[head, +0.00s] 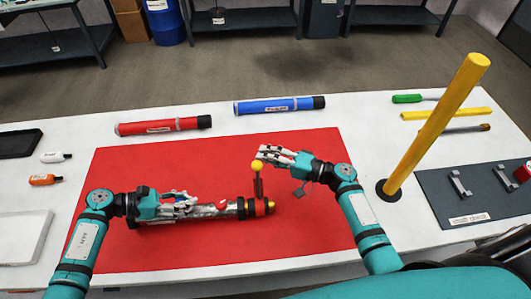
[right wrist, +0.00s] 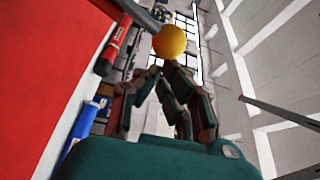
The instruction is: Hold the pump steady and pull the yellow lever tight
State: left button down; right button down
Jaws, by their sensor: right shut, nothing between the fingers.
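The pump (head: 218,210) lies on the red mat, a silver tube with dark and red bands at its right end. Its lever (head: 258,186) stands up near that end, topped by a yellow knob (head: 257,166). In the right wrist view the knob (right wrist: 169,41) shows just beyond my fingertips. My left gripper (head: 192,200) is at the pump's left half, its fingers over the tube; whether they close on it is unclear. My right gripper (head: 262,153) is shut and empty beside the knob, slightly above and right; contact is unclear.
A red tube (head: 160,126) and a blue tube (head: 278,106) lie behind the red mat (head: 300,235). A yellow post (head: 437,125) stands at right, near a dark board (head: 470,190) with brackets. Small bottles (head: 45,180) and trays are at left. The mat's front is clear.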

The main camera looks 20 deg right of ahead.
jog(key=shift+s+a+r+n+y, duration=0.1)
jog(key=shift+s+r+n+y, duration=0.15)
jog(key=shift+s, duration=0.2)
jog(key=shift+s+a+r+n+y, duration=0.1)
jog(key=shift+s+n, duration=0.25)
jog(key=shift+s, duration=0.05)
jog(key=shift+d, duration=0.1)
dwell(0.6)
jog(key=w+d, duration=0.1)
jog(key=w, duration=0.3)
jog(key=v, duration=1)
jog(key=shift+s+r, duration=0.25)
jog(key=shift+r, duration=0.1)
